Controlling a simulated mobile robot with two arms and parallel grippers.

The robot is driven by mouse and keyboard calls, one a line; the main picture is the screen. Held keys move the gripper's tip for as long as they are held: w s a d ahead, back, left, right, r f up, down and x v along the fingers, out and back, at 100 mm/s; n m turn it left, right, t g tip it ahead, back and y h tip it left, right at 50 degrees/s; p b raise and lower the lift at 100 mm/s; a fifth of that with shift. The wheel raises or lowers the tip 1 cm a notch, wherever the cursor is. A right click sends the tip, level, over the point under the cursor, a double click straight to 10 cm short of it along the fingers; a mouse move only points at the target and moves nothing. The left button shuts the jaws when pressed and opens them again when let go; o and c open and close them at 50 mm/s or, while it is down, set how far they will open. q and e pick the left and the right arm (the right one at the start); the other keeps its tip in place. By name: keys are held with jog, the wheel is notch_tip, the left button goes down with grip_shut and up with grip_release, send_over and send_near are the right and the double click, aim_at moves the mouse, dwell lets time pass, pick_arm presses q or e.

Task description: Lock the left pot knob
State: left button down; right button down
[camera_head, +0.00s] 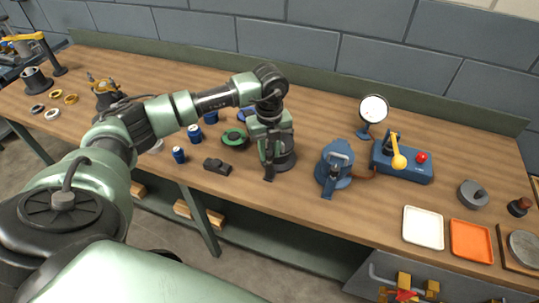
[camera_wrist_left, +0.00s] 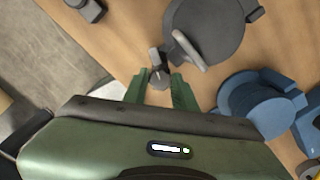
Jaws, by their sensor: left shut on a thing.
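The left pot is a dark grey round pot that shows in the head view (camera_head: 287,158), partly hidden behind my left gripper (camera_head: 268,172). In the left wrist view the pot (camera_wrist_left: 218,28) has a grey bar across its top. Its small dark knob (camera_wrist_left: 158,74) stands at the pot's edge, between the fingertips of my left gripper (camera_wrist_left: 160,88). The left gripper is shut on this knob. The knob is hidden in the head view. A blue pot (camera_head: 333,170) with a handle stands to the right. My right gripper is not in view.
A green ring (camera_head: 234,138), a small black block (camera_head: 217,166) and blue cylinders (camera_head: 179,155) lie left. Bare bench lies in front.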

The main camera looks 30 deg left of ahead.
pick_arm(q)
jog(key=m+b, duration=0.2)
jog(key=m, duration=0.1)
jog(key=shift+f+m+b, duration=0.15)
jog(key=shift+m+b, duration=0.25)
jog(key=m+b, duration=0.2)
jog(key=m, duration=0.1)
jog(key=shift+a+m+b, duration=0.1)
jog(key=shift+m+b, duration=0.2)
jog(key=m+b, duration=0.2)
jog(key=m, duration=0.1)
jog(key=shift+r+m+b, duration=0.2)
jog(key=shift+m+b, duration=0.45)
jog(key=shift+m, duration=0.75)
jog(key=c, duration=1.1)
grip_release()
